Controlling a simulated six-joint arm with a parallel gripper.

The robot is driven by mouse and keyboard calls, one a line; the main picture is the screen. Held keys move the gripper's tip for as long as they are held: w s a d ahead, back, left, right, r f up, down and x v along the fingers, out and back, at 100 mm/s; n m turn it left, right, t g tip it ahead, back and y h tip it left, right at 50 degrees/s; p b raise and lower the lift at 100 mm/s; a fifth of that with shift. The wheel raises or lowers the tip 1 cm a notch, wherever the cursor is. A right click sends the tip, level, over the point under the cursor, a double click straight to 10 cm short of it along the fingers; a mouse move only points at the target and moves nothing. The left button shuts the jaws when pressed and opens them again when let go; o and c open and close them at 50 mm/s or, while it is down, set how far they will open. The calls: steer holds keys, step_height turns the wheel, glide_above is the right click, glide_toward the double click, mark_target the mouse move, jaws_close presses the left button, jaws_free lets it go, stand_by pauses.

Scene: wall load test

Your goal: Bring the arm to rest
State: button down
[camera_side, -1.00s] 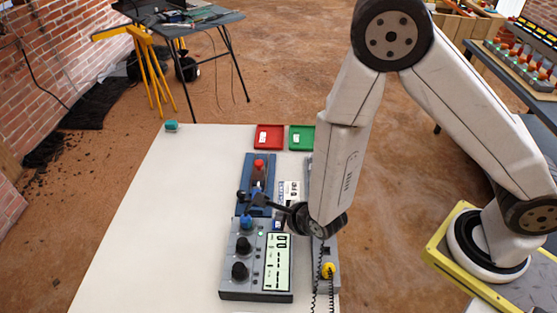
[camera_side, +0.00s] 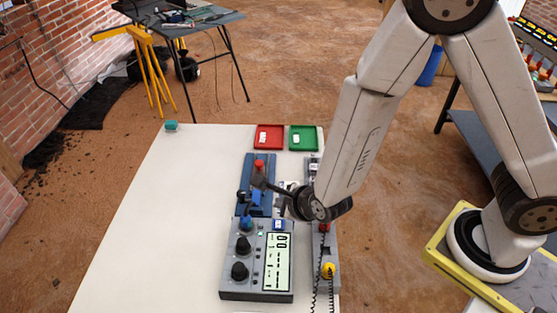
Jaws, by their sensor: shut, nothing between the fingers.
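My gripper (camera_side: 262,184) is dark and reaches left from my wrist, over the blue fixture (camera_side: 247,170) on the pale table (camera_side: 165,215). Its fingers are small and dark in the side view; they look shut and hold nothing visible. The fixture carries a red-topped part (camera_side: 259,165), just behind the fingertips. I cannot tell whether the fingers touch the fixture or hover above it.
A grey meter box (camera_side: 230,287) with knobs and a lit display stands in front. A grey strip unit (camera_side: 331,251) with a yellow knob is beside it. Red (camera_side: 269,148) and green (camera_side: 303,149) trays lie behind. The table's left is mostly clear.

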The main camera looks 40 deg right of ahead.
stand_by(0.6)
steer(key=n, duration=0.1)
steer(key=d+r+n, duration=0.1)
steer(key=n, duration=0.1)
steer(key=shift+w+g, duration=0.1)
steer(key=shift+g, duration=0.3)
steer(key=s+d+r+n+g, duration=0.3)
steer(key=d+n, duration=0.3)
steer(key=n, duration=0.6)
steer(key=s+d+r+n+g, duration=0.2)
steer(key=s+d+r+n, duration=0.3)
steer(key=n, duration=0.7)
steer(key=shift+d+r+n+g, duration=0.15)
steer(key=shift+d+n+g, duration=0.2)
steer(key=shift+d, duration=0.85)
